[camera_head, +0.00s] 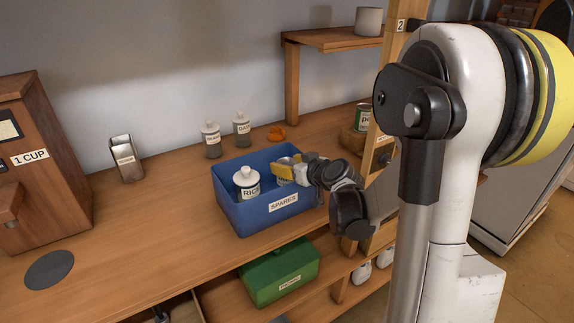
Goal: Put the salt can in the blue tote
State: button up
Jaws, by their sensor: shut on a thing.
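The blue tote (235,210), labelled SPARES, stands on the wooden counter. A white-capped container labelled RICE (247,184) stands upright in the tote's left part.
Two capped shakers (210,138) and an orange item (277,133) sit behind the tote. A metal scoop (125,158) and a wooden 1 CUP dispenser (40,160) stand left. A green box (280,272) is on the shelf below.

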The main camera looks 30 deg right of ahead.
jog(key=shift+f+b, duration=0.5)
jog(key=shift+f, duration=0.1)
jog(key=o, duration=1.1)
jog(key=shift+r, duration=0.2)
jog(key=r+p+v, duration=0.1)
jog(key=p+v, duration=0.4)
jog(key=v, duration=0.7)
jog(key=s+a+g+y, duration=0.2)
jog(key=s+a+g, duration=0.2)
jog(key=a, duration=0.8)
jog(key=s+a+g+h, duration=0.1)
jog(key=s+a, duration=0.2)
jog(key=s, duration=0.3)
jog(key=s+a+r+g+h, duration=0.1)
jog(key=s+a, duration=0.2)
jog(key=s, duration=0.2)
jog(key=shift+s+g, duration=0.3)
jog(key=shift+s, duration=0.1)
jog(key=shift+r, duration=0.1)
